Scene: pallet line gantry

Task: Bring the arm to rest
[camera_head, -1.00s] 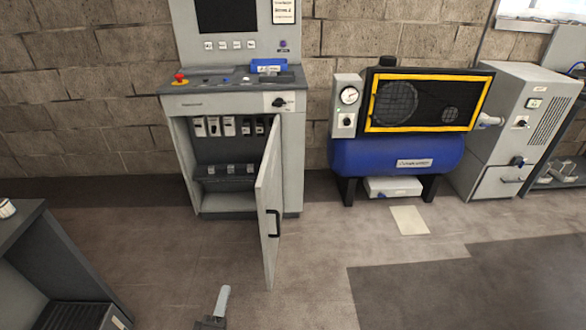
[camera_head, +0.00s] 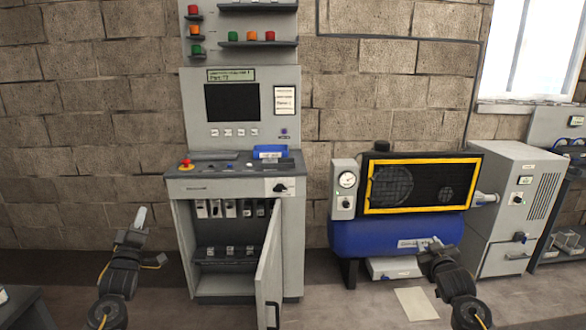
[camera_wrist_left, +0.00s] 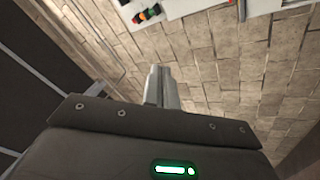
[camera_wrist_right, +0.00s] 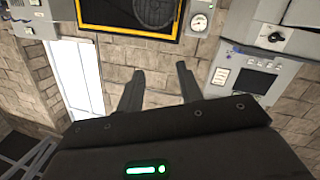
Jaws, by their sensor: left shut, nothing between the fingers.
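My left gripper (camera_head: 140,216) is raised at the lower left of the head view, in front of the wall and left of the grey control cabinet. In the left wrist view its fingers (camera_wrist_left: 162,86) are together with nothing between them. My right gripper (camera_head: 430,244) is at the lower right of the head view, in front of the blue compressor tank (camera_head: 350,236). In the right wrist view its two fingers (camera_wrist_right: 160,88) stand well apart with nothing between them. Neither gripper is seen touching anything.
The control cabinet (camera_head: 184,238) stands against the brick wall, its door (camera_head: 268,270) swung open toward me. A grey machine (camera_head: 510,195) stands right of the compressor. A sheet (camera_head: 416,303) lies on the floor.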

